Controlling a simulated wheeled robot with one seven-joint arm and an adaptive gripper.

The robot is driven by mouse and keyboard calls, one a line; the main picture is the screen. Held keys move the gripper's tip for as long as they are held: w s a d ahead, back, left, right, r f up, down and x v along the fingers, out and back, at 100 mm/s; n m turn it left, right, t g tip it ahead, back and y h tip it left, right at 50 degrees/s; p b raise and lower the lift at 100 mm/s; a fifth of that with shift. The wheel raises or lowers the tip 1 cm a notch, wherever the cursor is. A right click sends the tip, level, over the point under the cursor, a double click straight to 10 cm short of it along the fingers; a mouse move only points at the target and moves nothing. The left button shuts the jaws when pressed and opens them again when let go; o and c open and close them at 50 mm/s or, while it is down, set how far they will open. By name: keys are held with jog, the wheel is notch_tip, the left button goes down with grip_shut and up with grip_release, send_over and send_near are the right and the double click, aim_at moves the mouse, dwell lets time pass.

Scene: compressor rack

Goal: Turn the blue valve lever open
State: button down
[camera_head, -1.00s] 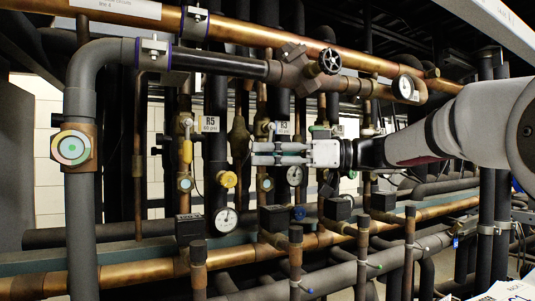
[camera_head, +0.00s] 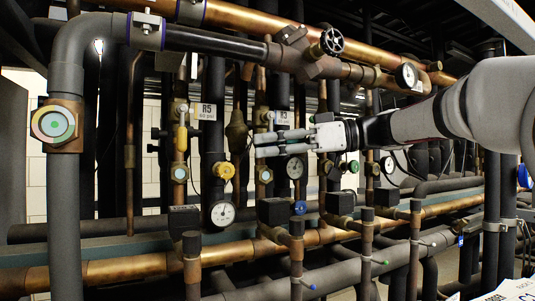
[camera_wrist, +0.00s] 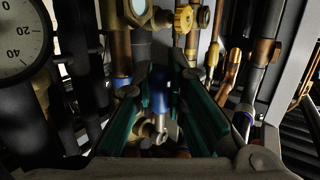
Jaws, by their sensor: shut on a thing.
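My gripper (camera_head: 262,145) reaches in from the right in the head view, its fingers pointing left among the pipes. In the wrist view my gripper (camera_wrist: 163,80) has its two green-padded fingers on either side of the blue valve lever (camera_wrist: 159,92). The fingers are shut on the lever. A brass valve part (camera_wrist: 150,130) shows below the lever between the fingers. In the head view I cannot make out the lever clearly behind the fingers.
Dial gauges (camera_head: 222,213) and a black handwheel (camera_head: 332,41) stand close by. A gauge (camera_wrist: 22,40) and a yellow knob (camera_wrist: 184,18) are close in the wrist view. Pipes crowd the space.

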jog(key=c, duration=1.9)
grip_release()
jog(key=shift+d, duration=0.15)
jog(key=v, duration=1.2)
jog(key=shift+f, duration=0.1)
